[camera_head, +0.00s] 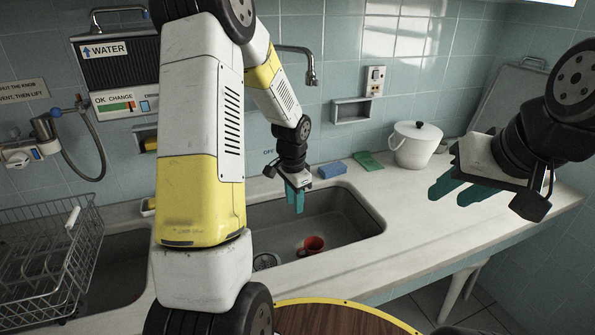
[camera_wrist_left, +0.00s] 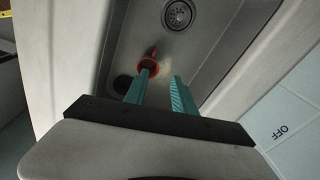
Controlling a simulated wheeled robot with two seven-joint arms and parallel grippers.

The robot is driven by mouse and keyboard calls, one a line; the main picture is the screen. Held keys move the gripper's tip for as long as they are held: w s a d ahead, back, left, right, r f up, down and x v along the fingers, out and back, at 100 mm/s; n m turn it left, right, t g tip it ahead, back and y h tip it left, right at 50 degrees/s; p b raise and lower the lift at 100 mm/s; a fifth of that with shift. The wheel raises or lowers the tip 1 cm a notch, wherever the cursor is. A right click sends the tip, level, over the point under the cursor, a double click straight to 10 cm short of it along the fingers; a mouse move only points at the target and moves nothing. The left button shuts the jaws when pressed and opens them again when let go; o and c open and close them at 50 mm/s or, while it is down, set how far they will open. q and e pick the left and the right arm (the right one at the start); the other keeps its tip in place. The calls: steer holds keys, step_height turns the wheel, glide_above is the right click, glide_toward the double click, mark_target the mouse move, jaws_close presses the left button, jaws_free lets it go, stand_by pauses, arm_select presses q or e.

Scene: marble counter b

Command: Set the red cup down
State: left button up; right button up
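The red cup (camera_head: 312,245) sits on the bottom of the grey sink basin (camera_head: 350,215), right of the drain (camera_head: 265,261). It also shows in the left wrist view (camera_wrist_left: 149,66), partly hidden behind one finger. My left gripper (camera_head: 296,207) hangs above the basin, fingers pointing down, apart from the cup. In the left wrist view its two teal fingers (camera_wrist_left: 159,75) are spread with nothing between them. My right gripper (camera_head: 455,192) is at the right, over the counter's front side, with its teal fingers apart and empty.
A white lidded pot (camera_head: 415,145), a blue sponge (camera_head: 332,170) and a green cloth (camera_head: 368,161) are on the counter behind the sink. A wire dish rack (camera_head: 45,265) stands at the left. A faucet (camera_head: 312,70) juts from the wall.

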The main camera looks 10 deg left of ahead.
arm_select(q)
steer(key=s+r+n+t, duration=0.15)
steer(key=s+r, duration=0.25)
steer(key=r, duration=0.4)
steer(key=s+r+n+t, duration=0.1)
steer(key=s+r+n, duration=0.3)
steer(key=r, duration=0.5)
steer(key=s+d+r+n+t+h, duration=0.1)
steer(key=s+r, duration=0.3)
steer(key=s, duration=0.3)
steer(key=s+d+r+n+t+h, duration=0.1)
steer(key=s+d+r, duration=0.1)
steer(key=s, duration=0.5)
steer(key=shift+s+d+r+n, duration=0.25)
steer(key=shift+r+n, duration=0.1)
steer(key=shift+r, duration=0.5)
steer(key=shift+a, duration=0.1)
